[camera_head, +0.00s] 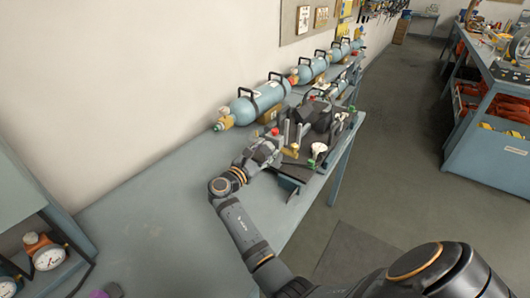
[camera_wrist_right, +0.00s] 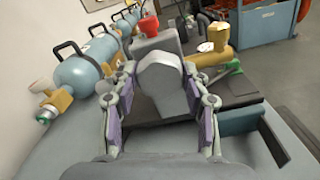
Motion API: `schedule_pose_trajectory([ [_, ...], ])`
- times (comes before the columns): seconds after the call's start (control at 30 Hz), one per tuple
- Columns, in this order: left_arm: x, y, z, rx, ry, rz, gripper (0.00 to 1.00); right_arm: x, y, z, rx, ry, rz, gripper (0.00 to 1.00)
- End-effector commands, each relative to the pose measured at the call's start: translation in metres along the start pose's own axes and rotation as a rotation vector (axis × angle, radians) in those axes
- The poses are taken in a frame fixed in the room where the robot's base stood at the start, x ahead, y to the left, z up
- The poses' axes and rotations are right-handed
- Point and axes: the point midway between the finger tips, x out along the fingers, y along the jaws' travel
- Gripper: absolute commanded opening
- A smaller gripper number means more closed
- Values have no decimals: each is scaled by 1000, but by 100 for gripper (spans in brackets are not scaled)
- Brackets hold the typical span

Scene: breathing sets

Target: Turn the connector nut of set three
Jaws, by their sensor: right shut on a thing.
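A breathing set with a dark backplate (camera_head: 300,168) lies on the blue-grey bench, with brass, red and green fittings. My right gripper (camera_head: 284,137) reaches over its near side. In the right wrist view, my right gripper (camera_wrist_right: 162,85) is shut on a grey rounded part (camera_wrist_right: 160,72) of the set, one finger on each side. I cannot tell whether this part is the connector nut, as the fingers hide its sides. My left gripper is not in view.
A blue cylinder (camera_head: 257,103) with black handles lies behind the set, with several more farther along the wall. The near part of the bench (camera_head: 150,205) is bare. Gauges (camera_head: 48,257) sit on a shelf at the lower left. Another bench (camera_head: 490,150) stands across the aisle.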

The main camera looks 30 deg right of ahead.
Motion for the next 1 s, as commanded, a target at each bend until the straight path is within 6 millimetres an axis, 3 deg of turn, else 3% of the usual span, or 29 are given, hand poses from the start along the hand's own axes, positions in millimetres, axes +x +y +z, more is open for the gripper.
schedule_pose_trajectory([
  [0.53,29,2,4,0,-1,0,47,0,-1,-2,365,0,0,15],
  [1.0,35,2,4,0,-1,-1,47,0,0,0,474,1,0,15],
])
